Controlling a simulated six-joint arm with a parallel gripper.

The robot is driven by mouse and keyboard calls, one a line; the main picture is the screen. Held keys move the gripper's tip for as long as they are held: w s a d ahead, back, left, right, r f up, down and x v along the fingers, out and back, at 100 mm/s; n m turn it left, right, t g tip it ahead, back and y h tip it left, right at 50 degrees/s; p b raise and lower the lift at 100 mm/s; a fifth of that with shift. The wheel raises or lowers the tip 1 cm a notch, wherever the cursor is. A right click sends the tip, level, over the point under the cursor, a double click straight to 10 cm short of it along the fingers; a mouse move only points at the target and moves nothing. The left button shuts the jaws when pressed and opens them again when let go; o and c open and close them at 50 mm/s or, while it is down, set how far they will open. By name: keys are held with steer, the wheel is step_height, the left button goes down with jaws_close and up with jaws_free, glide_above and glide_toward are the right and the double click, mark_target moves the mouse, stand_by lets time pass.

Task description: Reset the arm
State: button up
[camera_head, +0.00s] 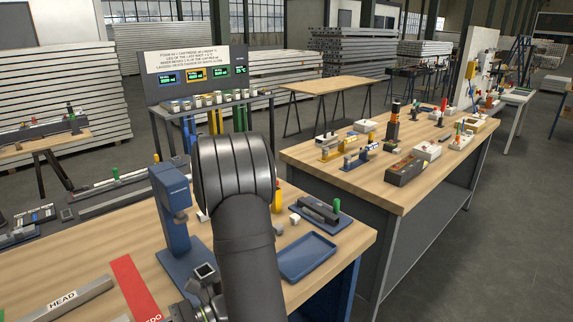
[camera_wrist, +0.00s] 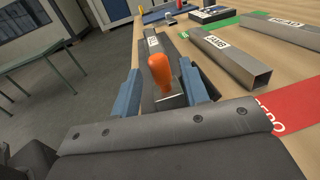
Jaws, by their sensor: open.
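My gripper (camera_wrist: 163,92) shows in the wrist view as two blue fingers spread apart, with the dark wrist body below them. An orange-handled tool (camera_wrist: 160,72) shows between the fingers in the picture; I cannot tell how far beyond them it is, and nothing looks clamped. My dark arm (camera_head: 240,220) rises through the middle of the head view. It covers part of the near workbench, and I cannot make out the fingers there.
A blue upright fixture (camera_head: 172,200) stands just left of my arm. A blue tray (camera_head: 305,257) lies to its right. Steel bars (camera_wrist: 230,57) and a red strip (camera_wrist: 295,115) lie on the bench. A second workbench (camera_head: 330,170) with many parts stands right.

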steer(key=v, duration=1.4)
steer(key=shift+w+d, duration=0.25)
steer(key=shift+d, duration=0.1)
steer(key=x, duration=2.1)
steer(key=shift+s+d, duration=0.15)
steer(key=shift+s, duration=0.15)
steer(key=shift+o, duration=0.5)
